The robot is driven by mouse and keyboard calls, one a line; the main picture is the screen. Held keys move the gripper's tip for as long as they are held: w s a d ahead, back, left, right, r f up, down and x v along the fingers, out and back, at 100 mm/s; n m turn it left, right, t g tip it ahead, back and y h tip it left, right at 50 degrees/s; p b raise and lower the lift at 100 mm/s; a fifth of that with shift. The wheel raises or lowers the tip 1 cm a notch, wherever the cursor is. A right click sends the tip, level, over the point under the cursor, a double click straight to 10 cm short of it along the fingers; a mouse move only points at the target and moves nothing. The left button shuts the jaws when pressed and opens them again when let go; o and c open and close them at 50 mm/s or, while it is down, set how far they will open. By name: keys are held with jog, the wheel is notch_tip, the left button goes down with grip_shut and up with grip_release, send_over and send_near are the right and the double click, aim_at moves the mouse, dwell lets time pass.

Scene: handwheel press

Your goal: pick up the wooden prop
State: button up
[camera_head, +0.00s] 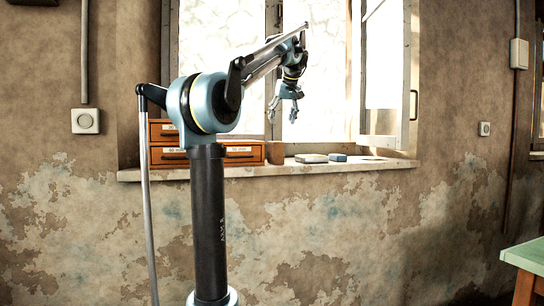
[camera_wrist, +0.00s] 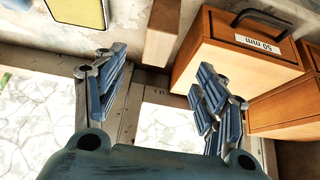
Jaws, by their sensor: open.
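The wooden prop, a plain light-brown block (camera_head: 275,152), stands upright on the window sill right beside the drawer cabinet. It also shows in the wrist view as a wooden block (camera_wrist: 160,38) at the top middle, beyond the fingertips and in the gap between them. My gripper (camera_head: 282,108) is above the sill, in front of the window and over the prop, apart from it. In the wrist view, its two blue-grey fingers (camera_wrist: 160,78) are spread wide with nothing between them. The prop's far end is cut off by the wrist picture's top edge.
An orange wooden drawer cabinet (camera_head: 240,153) stands close to the prop's left; its drawer (camera_wrist: 237,62) shows near my right-hand finger. A flat grey-edged item (camera_head: 311,158) and a blue-grey block (camera_head: 338,158) lie to the right. The sill (camera_head: 385,163) is narrow. A green-topped table (camera_head: 525,256) stands lower right.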

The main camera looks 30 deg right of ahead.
aim_at(275, 150)
jog(key=x, duration=1.1)
jog(key=shift+w+d+f, duration=0.2)
jog(key=shift+f, duration=0.1)
jog(key=shift+s+f+x, duration=0.1)
jog(key=shift+s+x, duration=0.05)
jog(key=shift+x, duration=1.25)
jog(key=shift+s+f+x, duration=0.1)
jog(key=shift+s+x, duration=0.05)
jog(key=shift+x, duration=1.2)
jog(key=shift+c, duration=0.2)
jog(key=shift+a, duration=0.1)
jog(key=c, duration=1.3)
